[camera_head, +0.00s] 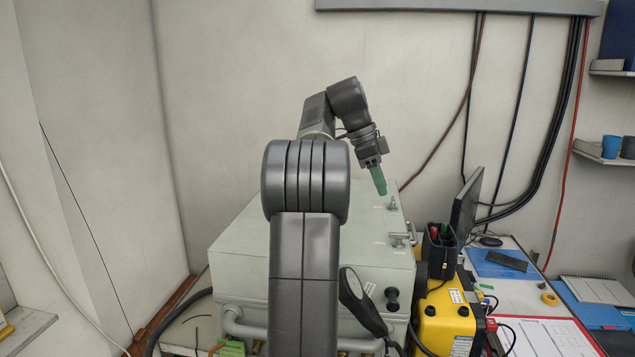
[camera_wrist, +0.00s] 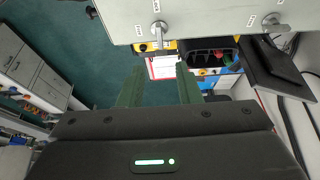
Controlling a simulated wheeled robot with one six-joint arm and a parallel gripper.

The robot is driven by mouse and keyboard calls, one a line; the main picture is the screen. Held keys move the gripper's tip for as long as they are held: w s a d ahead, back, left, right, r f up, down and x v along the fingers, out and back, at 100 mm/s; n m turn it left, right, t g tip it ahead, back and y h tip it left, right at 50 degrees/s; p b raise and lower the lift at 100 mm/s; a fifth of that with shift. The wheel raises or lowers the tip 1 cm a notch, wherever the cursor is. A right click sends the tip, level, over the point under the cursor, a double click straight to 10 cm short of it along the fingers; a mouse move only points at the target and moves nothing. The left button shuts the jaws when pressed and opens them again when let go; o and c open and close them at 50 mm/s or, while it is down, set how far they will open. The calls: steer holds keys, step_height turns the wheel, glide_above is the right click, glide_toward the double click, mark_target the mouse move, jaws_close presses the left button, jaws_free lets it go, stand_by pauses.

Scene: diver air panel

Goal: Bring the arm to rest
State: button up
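My gripper (camera_head: 380,191) is held in the air over the right part of the grey panel box (camera_head: 245,245), its green fingers pointing down. In the wrist view the two green fingers of my gripper (camera_wrist: 160,72) stand apart with nothing between them. My arm is raised and bent over the box. A small metal lever (camera_head: 392,204) is on the box top just below and right of the fingertips, seemingly apart from them. The wrist view shows two metal levers, one at the left (camera_wrist: 158,30) and one at the right (camera_wrist: 272,22).
A yellow case (camera_head: 445,320) and a black holder with red and green items (camera_head: 438,250) stand right of the box. A dark monitor (camera_head: 466,210) is behind them. The desk (camera_head: 525,295) carries papers. A dark round gauge-like thing (camera_head: 360,300) is at the box front.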

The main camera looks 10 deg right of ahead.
mark_target(399, 234)
steer(key=x, duration=1.2)
steer(key=shift+f+p, duration=0.25)
steer(key=shift+p, duration=0.1)
steer(key=shift+r, duration=0.1)
steer(key=v, duration=1.3)
steer(key=x, duration=1.3)
steer(key=shift+s+d+f, duration=0.1)
steer(key=shift+d+f, duration=0.05)
steer(key=shift+f, duration=0.1)
steer(key=shift+n+b, duration=0.35)
steer(key=shift+n, duration=0.15)
steer(key=shift+s+r+n+t+b, duration=0.15)
steer(key=shift+n+t+b, duration=0.2)
steer(key=shift+n+t, duration=0.25)
steer(key=n, duration=0.2)
steer(key=n+t+b, duration=0.1)
steer(key=n, duration=0.1)
steer(key=shift+s+n+t+b, duration=0.15)
steer(key=shift+n+t+b, duration=0.15)
steer(key=shift+n+t, duration=0.3)
steer(key=shift+n, duration=0.6)
